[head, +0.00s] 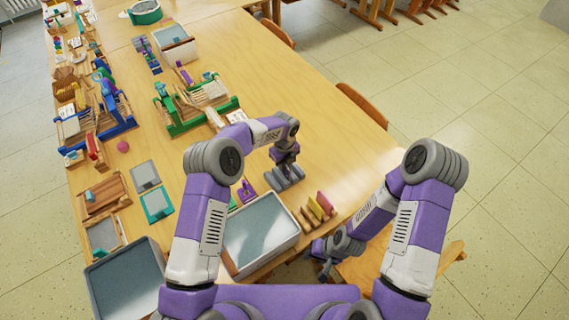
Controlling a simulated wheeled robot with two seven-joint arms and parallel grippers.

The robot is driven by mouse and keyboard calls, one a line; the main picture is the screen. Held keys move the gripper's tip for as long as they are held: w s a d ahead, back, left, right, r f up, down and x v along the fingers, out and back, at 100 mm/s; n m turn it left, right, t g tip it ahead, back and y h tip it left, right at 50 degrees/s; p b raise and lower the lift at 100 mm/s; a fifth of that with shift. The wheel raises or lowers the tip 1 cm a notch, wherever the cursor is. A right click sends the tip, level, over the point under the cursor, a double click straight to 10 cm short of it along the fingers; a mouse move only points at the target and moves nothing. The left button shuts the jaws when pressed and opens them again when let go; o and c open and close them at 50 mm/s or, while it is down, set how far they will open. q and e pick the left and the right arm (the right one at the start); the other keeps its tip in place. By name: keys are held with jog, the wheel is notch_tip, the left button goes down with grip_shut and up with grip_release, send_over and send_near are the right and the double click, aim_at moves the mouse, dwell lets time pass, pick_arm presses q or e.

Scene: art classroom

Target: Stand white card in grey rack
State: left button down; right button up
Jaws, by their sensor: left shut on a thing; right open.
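The grey rack (284,179), a low block with ridges, stands on the table near its right edge. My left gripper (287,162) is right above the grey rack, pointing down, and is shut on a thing. That thing is too small and hidden to make out, so I cannot tell whether it is the white card or whether it touches the rack. My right gripper (325,264) is open and empty, low by the table's near right corner.
A wooden rack (306,221) with yellow and pink-red cards stands right of a large grey-lined tray (262,235). A green-framed wooden rack (190,124) stands farther back. Clutter fills the table's left side. The table is bare (325,125) toward the back right.

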pick_arm(q)
jog(key=shift+f+b, duration=0.45)
jog(key=shift+f, duration=0.15)
dwell(0.3)
jog(key=c, duration=1.1)
grip_release()
jog(key=shift+r+p, duration=0.4)
jog(key=shift+r, duration=3.4)
